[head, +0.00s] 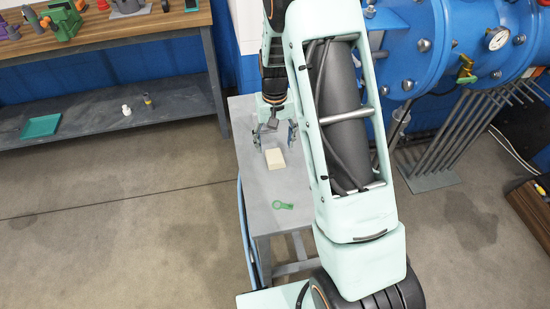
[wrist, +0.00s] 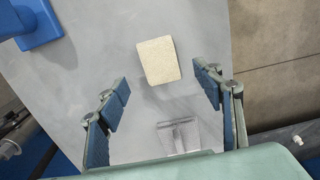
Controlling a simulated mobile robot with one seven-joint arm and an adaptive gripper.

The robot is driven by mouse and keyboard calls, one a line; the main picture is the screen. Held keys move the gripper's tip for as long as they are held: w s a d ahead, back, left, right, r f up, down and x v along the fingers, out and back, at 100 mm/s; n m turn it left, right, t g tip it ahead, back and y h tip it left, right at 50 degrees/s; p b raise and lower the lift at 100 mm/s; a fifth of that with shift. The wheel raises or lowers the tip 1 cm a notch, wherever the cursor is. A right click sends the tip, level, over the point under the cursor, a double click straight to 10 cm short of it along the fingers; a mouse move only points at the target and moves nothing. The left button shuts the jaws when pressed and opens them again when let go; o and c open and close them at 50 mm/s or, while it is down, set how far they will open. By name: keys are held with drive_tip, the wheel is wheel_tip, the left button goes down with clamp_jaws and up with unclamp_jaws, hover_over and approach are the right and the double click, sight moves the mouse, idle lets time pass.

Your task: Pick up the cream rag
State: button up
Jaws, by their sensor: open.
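The cream rag (head: 275,158) is a small, flat, folded-looking rectangle on the grey table (head: 257,189). In the wrist view the rag (wrist: 158,60) lies whole and uncovered, just beyond the fingertips. My gripper (head: 276,135) is open, with its fingers spread and nothing held between them. In the head view it hangs over the table just behind the rag. In the wrist view my gripper (wrist: 162,84) has one finger on each side of the picture, and the rag lies between their lines, apart from both. The height gap is hard to judge.
A green ring-ended item (head: 283,206) lies on the table in front of the rag. A grey block-like thing (wrist: 178,136) shows between the fingers. A blue object (wrist: 40,25) is at the upper left of the wrist view. Blue pipework (head: 408,40) stands on the right.

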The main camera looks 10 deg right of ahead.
sight(275, 155)
drive_tip(key=shift+d+f, duration=0.1)
drive_tip(key=shift+f, duration=2.6)
drive_tip(key=c, duration=1.2)
drive_tip(key=shift+o, duration=0.2)
wheel_tip(275, 155, up, 10)
